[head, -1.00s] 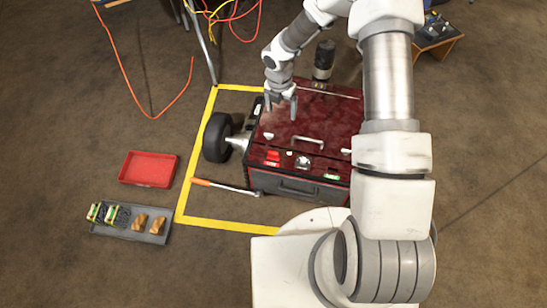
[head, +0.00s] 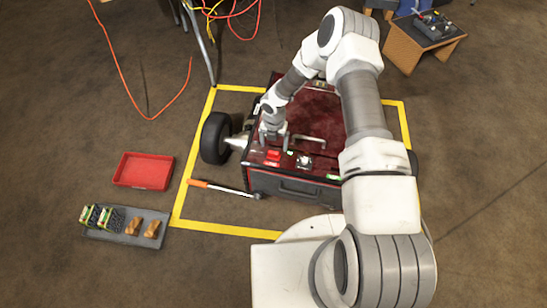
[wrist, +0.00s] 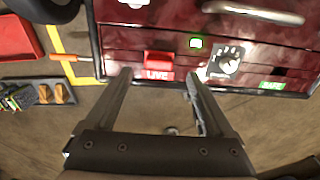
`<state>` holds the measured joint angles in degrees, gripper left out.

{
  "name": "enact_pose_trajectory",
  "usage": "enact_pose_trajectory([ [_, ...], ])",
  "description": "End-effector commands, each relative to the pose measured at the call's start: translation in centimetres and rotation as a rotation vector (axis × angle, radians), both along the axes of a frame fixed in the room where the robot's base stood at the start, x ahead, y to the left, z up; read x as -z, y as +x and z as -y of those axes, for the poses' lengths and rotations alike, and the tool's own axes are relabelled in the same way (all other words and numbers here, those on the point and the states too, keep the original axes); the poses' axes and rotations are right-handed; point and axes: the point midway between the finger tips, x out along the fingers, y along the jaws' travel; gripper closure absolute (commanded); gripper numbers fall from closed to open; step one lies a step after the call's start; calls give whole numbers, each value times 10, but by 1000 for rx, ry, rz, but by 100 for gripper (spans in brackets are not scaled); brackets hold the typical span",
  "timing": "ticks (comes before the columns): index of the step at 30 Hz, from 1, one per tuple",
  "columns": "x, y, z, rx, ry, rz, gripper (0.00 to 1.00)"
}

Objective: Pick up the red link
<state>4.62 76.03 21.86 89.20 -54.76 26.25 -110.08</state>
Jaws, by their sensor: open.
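The red link (head: 273,154) sits on the front edge of the dark red box top. In the wrist view the red link (wrist: 158,60) is above a "LIVE" label, left of a dial (wrist: 226,62). My gripper (head: 274,141) is over the box, just behind the red link in the head view. In the wrist view my gripper (wrist: 159,74) is open, its fingers apart with the link in line between the tips. Nothing is held. How far the tips are above the link is hard to tell.
A silver handle (head: 309,141) and a green light (wrist: 196,43) are close to the link. A black wheel (head: 215,138) stands left of the box. An orange-handled tool (head: 222,188), red tray (head: 145,171) and loaded grey tray (head: 100,234) lie on the floor.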

Motion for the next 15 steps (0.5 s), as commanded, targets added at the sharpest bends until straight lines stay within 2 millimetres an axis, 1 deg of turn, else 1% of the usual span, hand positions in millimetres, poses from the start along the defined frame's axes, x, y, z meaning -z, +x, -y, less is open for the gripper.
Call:
enact_pose_trajectory([
  [1, 5, 0, 0, 0, 0, 1, 12],
  [5, 9, 1, 0, 1, 0, 1, 12],
  [7, 15, 0, 0, 1, 0, 1, 12],
  [15, 55, -1, -2, 1, 0, 1, 12],
])
